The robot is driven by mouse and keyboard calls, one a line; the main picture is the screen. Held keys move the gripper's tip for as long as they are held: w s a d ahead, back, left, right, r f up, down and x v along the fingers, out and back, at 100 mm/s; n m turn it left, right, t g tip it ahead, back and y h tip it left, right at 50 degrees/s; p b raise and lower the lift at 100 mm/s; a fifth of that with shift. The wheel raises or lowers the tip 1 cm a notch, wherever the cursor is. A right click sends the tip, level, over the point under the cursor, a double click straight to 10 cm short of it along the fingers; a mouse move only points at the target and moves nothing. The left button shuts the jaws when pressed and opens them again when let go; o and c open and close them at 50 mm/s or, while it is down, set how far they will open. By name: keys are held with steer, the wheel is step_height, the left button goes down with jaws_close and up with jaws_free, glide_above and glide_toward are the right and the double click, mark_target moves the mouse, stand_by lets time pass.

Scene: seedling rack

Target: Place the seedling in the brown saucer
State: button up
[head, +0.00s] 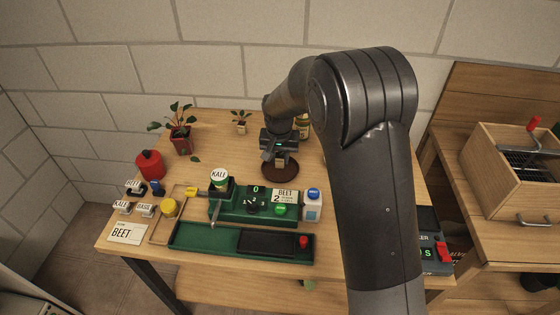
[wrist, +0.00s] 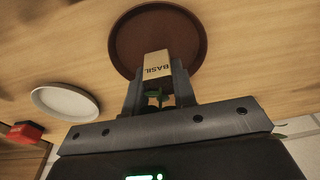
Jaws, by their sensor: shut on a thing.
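The seedling (wrist: 157,68) is in a small tan pot with an upside-down BASIL label. In the wrist view it sits between the two fingers of my gripper (wrist: 160,90), with a bit of green showing below the label. My gripper is shut on it. The round brown saucer (wrist: 127,36) lies behind the pot in that view. In the head view my gripper (head: 280,154) points down over the brown saucer (head: 281,176), near the back of the table. I cannot tell whether the pot touches the saucer.
A white saucer (wrist: 65,101) lies beside the brown one in the wrist view. In the head view a green device (head: 255,205) stands in front, with a white bottle (head: 312,206) at its right. A small potted plant (head: 240,123) and a red-potted plant (head: 181,142) stand left.

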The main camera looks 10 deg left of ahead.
steer(key=shift+f, duration=0.9)
steer(key=shift+f, duration=0.1)
steer(key=o, duration=1)
steer(key=shift+c, duration=0.2)
step_height(320, 180, up, 12)
steer(key=s, duration=0.2)
